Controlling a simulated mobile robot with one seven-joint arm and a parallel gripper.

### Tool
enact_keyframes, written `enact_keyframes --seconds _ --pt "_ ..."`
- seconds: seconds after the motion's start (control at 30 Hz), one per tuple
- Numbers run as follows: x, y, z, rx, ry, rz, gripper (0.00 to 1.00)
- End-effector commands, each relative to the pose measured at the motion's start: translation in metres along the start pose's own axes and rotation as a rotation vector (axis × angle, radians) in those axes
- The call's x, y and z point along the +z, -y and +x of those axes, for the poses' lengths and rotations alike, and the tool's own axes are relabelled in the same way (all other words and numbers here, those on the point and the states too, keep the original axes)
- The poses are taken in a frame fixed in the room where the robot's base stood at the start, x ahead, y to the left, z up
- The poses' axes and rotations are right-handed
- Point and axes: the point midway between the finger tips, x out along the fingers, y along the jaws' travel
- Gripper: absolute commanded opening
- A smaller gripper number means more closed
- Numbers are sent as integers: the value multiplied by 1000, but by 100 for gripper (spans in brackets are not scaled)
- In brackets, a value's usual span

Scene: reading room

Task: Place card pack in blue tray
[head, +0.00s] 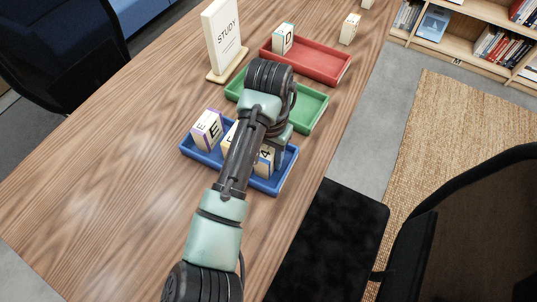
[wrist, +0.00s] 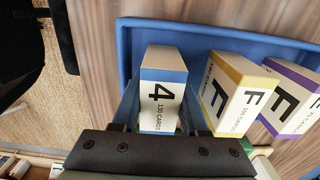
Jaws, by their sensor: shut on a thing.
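A cream card pack with a blue band and a "4" (wrist: 162,92) is between the two fingers of my gripper (wrist: 160,108), which is shut on it. In the head view the pack (head: 266,158) shows beside my arm, at the right end of the blue tray (head: 287,172). The pack is over or inside the tray; I cannot tell whether it touches the floor. The tray's blue floor and wall also show in the wrist view (wrist: 215,38). My gripper in the head view (head: 270,150) is partly hidden by my wrist.
A yellow-banded pack (wrist: 236,95) and a purple-banded pack (head: 207,128) stand in the blue tray. Behind are a green tray (head: 313,108), a red tray (head: 325,70) with a "D" pack (head: 283,38), a STUDY sign (head: 224,40) and a loose pack (head: 350,29). The left tabletop is clear.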

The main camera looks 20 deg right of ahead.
Motion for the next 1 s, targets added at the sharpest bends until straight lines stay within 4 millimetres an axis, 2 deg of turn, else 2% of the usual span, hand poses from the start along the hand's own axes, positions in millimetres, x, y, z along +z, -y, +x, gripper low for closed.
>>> enact_keyframes --seconds 0.17,0.2,0.37,0.73,0.87,1.0 --pt "0 0 2 1 0 0 0" --pt "0 0 3 1 0 0 45" --pt "0 0 2 0 0 0 73" --pt "0 0 -3 -1 -1 0 73" --pt "-1 0 -23 -1 -4 0 73" --pt "-1 0 -54 -2 -4 1 73"
